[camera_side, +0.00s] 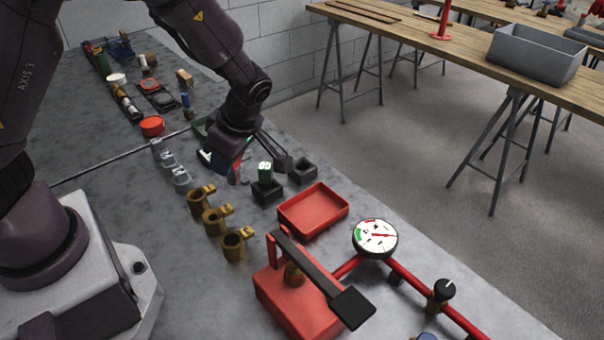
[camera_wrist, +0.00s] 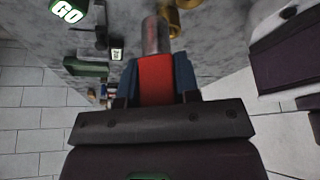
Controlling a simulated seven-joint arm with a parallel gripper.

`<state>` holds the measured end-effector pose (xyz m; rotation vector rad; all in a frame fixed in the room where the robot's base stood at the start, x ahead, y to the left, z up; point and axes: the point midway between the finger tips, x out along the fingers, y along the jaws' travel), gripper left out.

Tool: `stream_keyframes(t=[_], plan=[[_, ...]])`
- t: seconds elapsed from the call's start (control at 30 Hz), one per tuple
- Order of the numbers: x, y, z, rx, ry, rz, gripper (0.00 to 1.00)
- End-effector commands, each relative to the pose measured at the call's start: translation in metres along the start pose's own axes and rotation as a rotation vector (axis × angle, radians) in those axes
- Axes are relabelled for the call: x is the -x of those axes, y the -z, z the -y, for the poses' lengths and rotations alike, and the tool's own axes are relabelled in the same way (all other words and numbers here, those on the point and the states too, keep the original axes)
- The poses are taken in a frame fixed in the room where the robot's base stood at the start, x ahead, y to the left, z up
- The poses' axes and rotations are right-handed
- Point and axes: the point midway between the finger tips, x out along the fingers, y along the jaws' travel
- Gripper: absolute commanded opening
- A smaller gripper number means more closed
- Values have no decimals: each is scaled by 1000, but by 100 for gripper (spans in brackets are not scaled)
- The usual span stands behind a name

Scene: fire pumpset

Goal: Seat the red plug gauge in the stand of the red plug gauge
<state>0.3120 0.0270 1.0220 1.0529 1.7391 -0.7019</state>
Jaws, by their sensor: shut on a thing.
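In the wrist view my gripper (camera_wrist: 156,82) is shut on the red handle of the red plug gauge (camera_wrist: 153,70). The gauge's bare metal cylinder points away from the hand. In the side view my gripper (camera_side: 240,164) is low over the bench, and a small piece of the red plug gauge (camera_side: 235,174) shows below the hand; most is hidden. An empty dark square stand (camera_side: 304,171) is just right of the gripper. I cannot tell from colour which stand belongs to the red gauge.
A red tray (camera_side: 313,210) lies in front of the stands. Brass brackets (camera_side: 214,221) and grey clips (camera_side: 169,160) line the left. A red pump (camera_side: 300,298) with a dial (camera_side: 375,238) is nearer. Several small parts crowd the far end.

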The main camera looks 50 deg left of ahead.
Motion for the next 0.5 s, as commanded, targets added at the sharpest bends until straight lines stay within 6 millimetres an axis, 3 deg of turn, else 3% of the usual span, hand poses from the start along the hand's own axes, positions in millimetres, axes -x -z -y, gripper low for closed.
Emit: stream_keyframes(t=[0.2,0.5], plan=[[27,-2,-35,-465,-198,3,0],[34,-2,-50,-781,-326,1,0]])
